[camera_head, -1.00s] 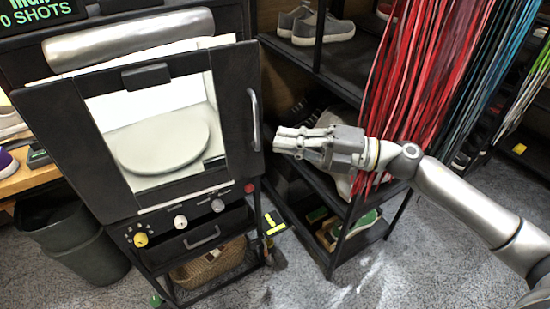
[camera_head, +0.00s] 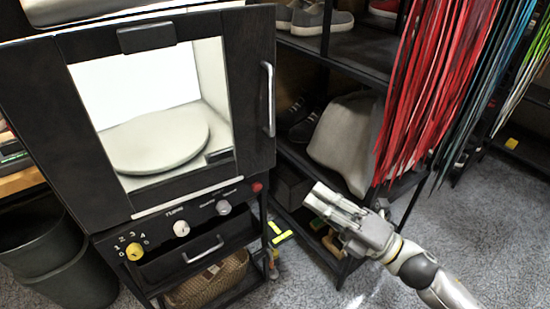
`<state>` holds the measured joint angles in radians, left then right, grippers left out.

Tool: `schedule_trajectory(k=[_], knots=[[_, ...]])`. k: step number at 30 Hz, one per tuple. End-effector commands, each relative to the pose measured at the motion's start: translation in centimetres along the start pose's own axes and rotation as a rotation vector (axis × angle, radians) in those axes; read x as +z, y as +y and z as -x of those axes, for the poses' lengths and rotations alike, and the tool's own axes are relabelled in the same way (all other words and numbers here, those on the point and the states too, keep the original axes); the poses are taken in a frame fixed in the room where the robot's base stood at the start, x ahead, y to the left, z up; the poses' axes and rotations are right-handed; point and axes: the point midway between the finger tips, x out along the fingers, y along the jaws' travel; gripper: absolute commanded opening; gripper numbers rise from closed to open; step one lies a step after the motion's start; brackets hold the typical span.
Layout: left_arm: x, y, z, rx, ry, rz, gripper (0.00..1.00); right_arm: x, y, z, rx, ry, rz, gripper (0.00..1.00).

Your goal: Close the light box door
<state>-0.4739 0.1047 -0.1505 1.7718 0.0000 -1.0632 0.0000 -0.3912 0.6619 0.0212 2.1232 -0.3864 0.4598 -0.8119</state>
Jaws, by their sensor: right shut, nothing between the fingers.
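The light box door (camera_head: 245,90) is a dark framed panel with a large window, at the left of the head view. It stands upright across the front of the light box, with its silver handle (camera_head: 268,99) on the right side. A thin pale strip shows under its bottom edge; I cannot tell whether it is fully shut. Through the window I see a lit white inside with a round turntable (camera_head: 157,141). My right gripper (camera_head: 318,198) is shut and empty, to the right of the handle and below it, apart from the door. My left gripper is not in view.
Below the door are knobs (camera_head: 181,228) and a drawer (camera_head: 190,257). A dark bin (camera_head: 65,270) stands at lower left. Shelves with shoes (camera_head: 322,17) and hanging red laces (camera_head: 440,90) are to the right. Grey floor (camera_head: 480,230) is open at lower right.

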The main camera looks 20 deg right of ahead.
Motion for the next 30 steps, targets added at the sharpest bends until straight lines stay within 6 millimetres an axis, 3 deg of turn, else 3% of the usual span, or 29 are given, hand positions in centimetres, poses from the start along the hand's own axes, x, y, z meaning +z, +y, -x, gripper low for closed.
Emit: schedule_trajectory(k=[23,30], knots=[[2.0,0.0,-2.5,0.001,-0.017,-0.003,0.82,0.1,0.3,-10.3,0.004,0.002,0.002,0.0],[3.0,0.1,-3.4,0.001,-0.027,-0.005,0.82,2.1,0.1,-12.0,0.001,0.002,0.001,0.0]])
